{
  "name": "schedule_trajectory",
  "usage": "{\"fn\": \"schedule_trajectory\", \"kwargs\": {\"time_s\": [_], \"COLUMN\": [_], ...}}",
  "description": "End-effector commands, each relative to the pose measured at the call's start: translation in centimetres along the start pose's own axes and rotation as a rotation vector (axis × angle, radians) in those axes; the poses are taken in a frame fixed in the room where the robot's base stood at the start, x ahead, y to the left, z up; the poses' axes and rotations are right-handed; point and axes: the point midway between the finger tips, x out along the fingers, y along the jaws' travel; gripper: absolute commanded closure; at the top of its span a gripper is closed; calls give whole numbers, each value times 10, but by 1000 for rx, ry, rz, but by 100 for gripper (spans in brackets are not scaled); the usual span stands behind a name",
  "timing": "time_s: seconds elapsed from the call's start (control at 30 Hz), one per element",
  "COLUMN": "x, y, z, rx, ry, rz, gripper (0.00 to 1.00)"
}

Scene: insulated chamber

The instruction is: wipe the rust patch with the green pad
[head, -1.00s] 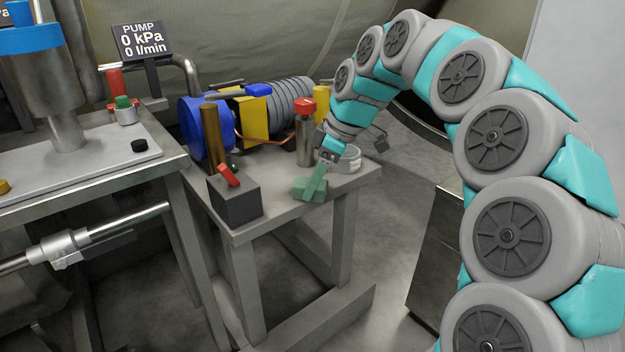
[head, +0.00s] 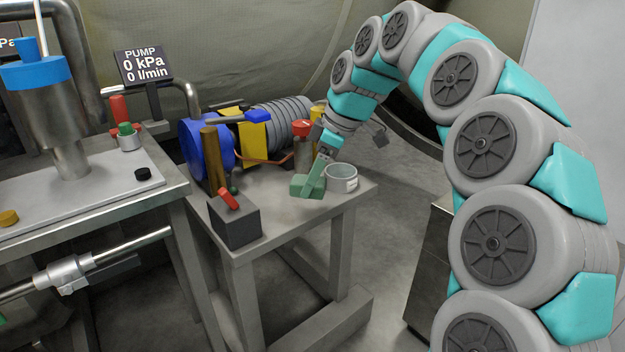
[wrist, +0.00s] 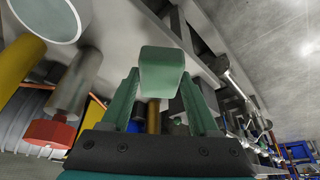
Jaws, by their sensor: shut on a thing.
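The green pad (head: 303,187) is a small block at the tip of my gripper (head: 316,178), over the front part of the small grey table (head: 285,222). In the wrist view, the green pad (wrist: 162,72) sits between the two green fingers of my gripper (wrist: 160,88), which are shut on it. I cannot tell from the head view whether the pad touches the tabletop or is slightly above it. I cannot make out the rust patch in either view.
A round open dish (head: 342,178) stands just right of the pad. A red-capped grey cylinder (head: 304,150) stands behind it. A dark box with a red lever (head: 235,220) is to the left. The blue and yellow pump (head: 215,145) fills the table's back.

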Motion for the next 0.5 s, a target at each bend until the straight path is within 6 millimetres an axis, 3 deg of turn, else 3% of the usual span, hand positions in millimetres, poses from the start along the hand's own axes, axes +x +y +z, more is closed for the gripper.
{"fn": "schedule_trajectory", "kwargs": {"time_s": [0.17, 0.5], "x": [-2, -26], "y": [0, 0], "z": [-1, -12], "rx": [0, -1], "ry": [0, 1], "rz": [1, 1], "gripper": [83, 83]}}
